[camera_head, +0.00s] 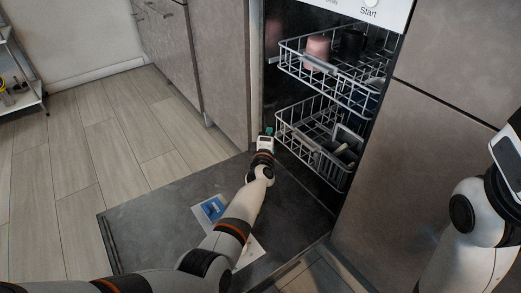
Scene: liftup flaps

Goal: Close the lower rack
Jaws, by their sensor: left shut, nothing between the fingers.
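The lower rack (300,127) is a white wire basket in the dishwasher, standing partly out of the opening above the folded-down door (150,213). It holds some dark and light dishes. My left gripper (268,132) is shut and empty at the left front corner of the lower rack. I cannot tell whether it touches the wires. My right gripper is at the right edge of the picture, largely cut off, well away from the rack; its fingers do not show clearly.
The upper rack (345,85), also pulled partly out, holds a pink cup (318,47) and a dark cup (351,45). Grey cabinets (415,190) flank the dishwasher. A shelf (22,103) stands at the far left. The wooden floor (60,180) on the left is free.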

